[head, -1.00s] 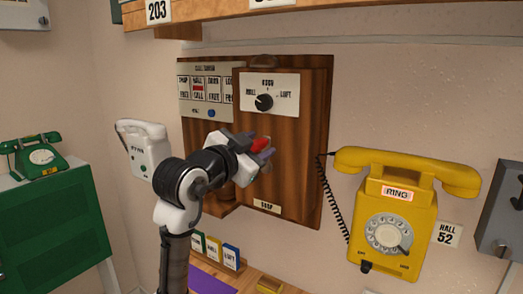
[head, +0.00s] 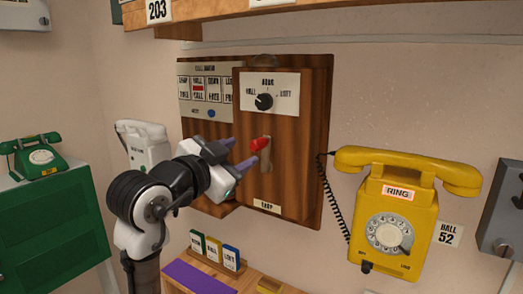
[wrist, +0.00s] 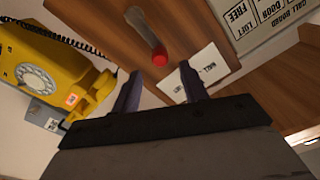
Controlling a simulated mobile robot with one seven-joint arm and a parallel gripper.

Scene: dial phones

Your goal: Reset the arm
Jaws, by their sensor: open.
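My gripper (head: 238,154) is open and empty in front of the wooden wall panel (head: 300,190), a little left of the red-tipped lever (head: 260,145). The lever also shows in the wrist view, where its red knob (wrist: 159,58) lies between and beyond my two spread fingers (wrist: 160,92). The fingers look apart from the knob.
A yellow dial phone (head: 397,215) hangs on the wall at right. A white phone (head: 143,150) is behind my arm, and a green phone (head: 32,155) sits on a green cabinet (head: 55,230) at left. A wooden shelf (head: 215,12) overhangs the panel.

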